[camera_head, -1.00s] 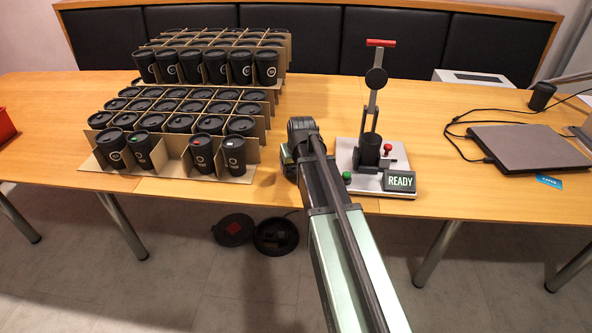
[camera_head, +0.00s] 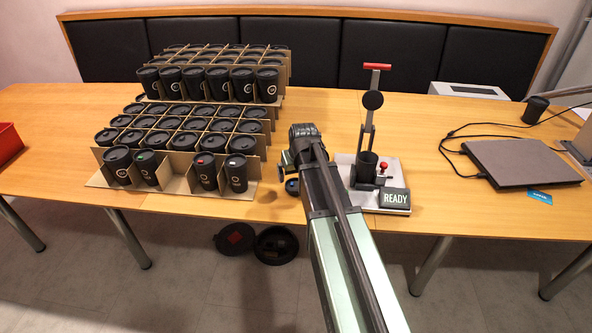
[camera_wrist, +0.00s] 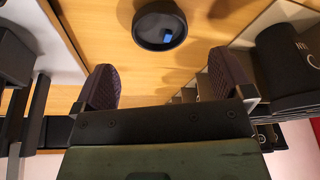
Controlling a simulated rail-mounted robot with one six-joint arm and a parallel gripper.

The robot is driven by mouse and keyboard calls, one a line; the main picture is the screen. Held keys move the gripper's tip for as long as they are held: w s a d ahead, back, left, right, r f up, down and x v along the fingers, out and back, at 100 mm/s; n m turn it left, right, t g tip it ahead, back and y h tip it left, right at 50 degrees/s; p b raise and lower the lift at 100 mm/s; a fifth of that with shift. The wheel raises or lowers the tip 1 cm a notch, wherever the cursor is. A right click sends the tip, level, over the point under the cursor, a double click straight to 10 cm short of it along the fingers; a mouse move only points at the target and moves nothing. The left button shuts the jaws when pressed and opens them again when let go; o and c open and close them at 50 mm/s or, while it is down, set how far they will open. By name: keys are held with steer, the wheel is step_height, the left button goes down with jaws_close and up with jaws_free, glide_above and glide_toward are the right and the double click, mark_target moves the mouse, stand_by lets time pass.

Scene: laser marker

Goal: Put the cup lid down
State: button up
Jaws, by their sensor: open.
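The dark round cup lid (camera_wrist: 160,26) lies on the wooden table in the wrist view, with a small blue spot on it. In the head view it shows partly below my gripper (camera_head: 288,166), near the table's front edge (camera_head: 292,187). My gripper (camera_wrist: 164,82) is open, and its two padded fingers are apart from the lid, with nothing between them. A black cup (camera_head: 366,167) without a visible lid stands in the marking device (camera_head: 397,166) to the right of my gripper.
Cardboard dividers (camera_head: 178,186) with several lidded black cups fill the table's left side. The front row has a gap in its middle. The device's display (camera_head: 395,198) reads READY. A closed laptop (camera_head: 520,163) with cables lies at the right.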

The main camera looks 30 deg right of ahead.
steer(key=p+v, duration=0.4)
steer(key=v, duration=0.2)
steer(key=s+a+n+g, duration=0.2)
steer(key=s+a+g, duration=0.1)
steer(key=s+a, duration=1.35)
steer(key=shift+y, duration=0.3)
steer(key=r+p, duration=0.1)
steer(key=w+a+r+p, duration=0.1)
steer(key=r+p, duration=0.1)
steer(key=p, duration=0.1)
steer(key=shift+w+a+r, duration=0.15)
steer(key=shift+w+r, duration=0.1)
steer(key=shift+w, duration=0.15)
